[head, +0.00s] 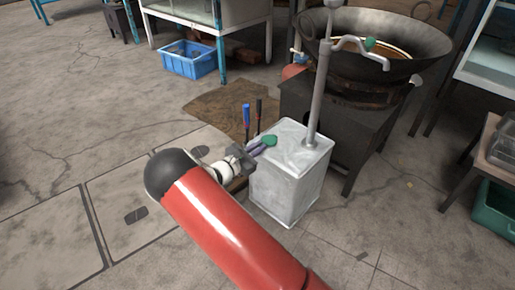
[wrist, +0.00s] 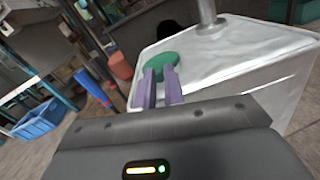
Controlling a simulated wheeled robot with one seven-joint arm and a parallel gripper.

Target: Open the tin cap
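The tin (head: 290,185) is a pale silver box standing upright on the floor; its top also shows in the wrist view (wrist: 240,60). A green cap (head: 269,141) lies at the near left corner of its top, and it also shows in the wrist view (wrist: 163,62). My gripper (head: 258,148) reaches over the tin's left edge to the cap. In the wrist view its two purple fingers (wrist: 160,80) are parallel with a narrow gap between them. Their tips overlap the near edge of the cap; whether they touch it is unclear.
A large wok (head: 375,50) on a dark stove stands behind right. Blue- and black-handled tools (head: 247,118) stand behind left. A blue crate (head: 188,60) is farther back. Floor at left is clear.

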